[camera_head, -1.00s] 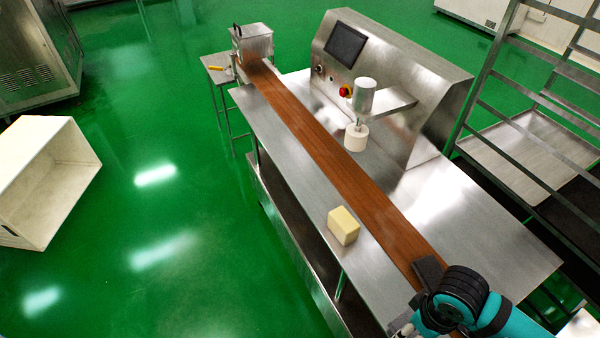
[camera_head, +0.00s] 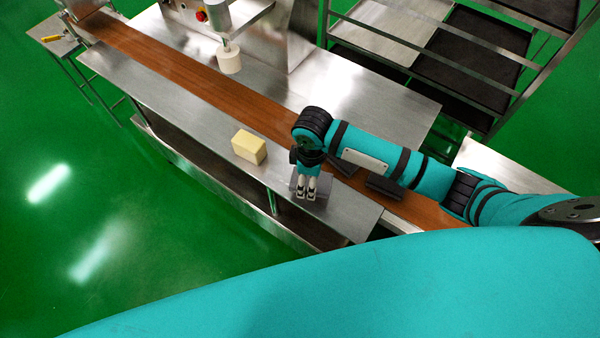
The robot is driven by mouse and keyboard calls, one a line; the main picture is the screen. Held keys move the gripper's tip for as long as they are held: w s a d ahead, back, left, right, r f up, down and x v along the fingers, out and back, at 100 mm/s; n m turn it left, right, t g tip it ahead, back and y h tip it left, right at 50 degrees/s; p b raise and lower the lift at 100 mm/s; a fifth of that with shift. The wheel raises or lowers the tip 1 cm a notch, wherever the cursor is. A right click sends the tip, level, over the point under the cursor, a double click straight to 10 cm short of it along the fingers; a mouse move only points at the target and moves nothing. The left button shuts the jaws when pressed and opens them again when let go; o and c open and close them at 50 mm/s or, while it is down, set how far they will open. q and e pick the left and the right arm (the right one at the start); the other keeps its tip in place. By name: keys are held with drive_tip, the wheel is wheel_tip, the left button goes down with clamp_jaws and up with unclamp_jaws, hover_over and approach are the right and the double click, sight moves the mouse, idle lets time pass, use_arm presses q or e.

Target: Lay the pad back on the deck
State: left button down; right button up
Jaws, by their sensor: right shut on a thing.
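My right gripper (camera_head: 307,194) points down over the front part of the steel deck (camera_head: 345,215), to the right of the pale yellow block. It is shut on a flat grey pad (camera_head: 323,193), which is largely hidden behind the fingers. The pad is at or just above the deck; I cannot tell if it touches. My left gripper is not in view.
The pale yellow block (camera_head: 249,147) sits on the deck. A brown belt (camera_head: 200,75) runs behind it, with dark blocks (camera_head: 385,187) on it near my right forearm. A white cylinder (camera_head: 229,59) hangs over the belt. A rack (camera_head: 430,60) stands at the back right.

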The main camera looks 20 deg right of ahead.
drive_tip(key=w, duration=0.1)
drive_tip(key=w+a, duration=0.1)
drive_tip(key=shift+w+a+f, duration=0.1)
drive_tip(key=shift+w+f, duration=0.05)
drive_tip(key=shift+w, duration=0.2)
drive_tip(key=shift+w+f, duration=0.15)
drive_tip(key=shift+f, duration=0.1)
wheel_tip(320, 180, down, 2)
drive_tip(key=shift+f+p, duration=0.25)
drive_tip(key=shift+p, duration=0.25)
drive_tip(key=shift+f, duration=0.3)
drive_tip(key=shift+f, duration=0.15)
drive_tip(key=o, duration=1.1)
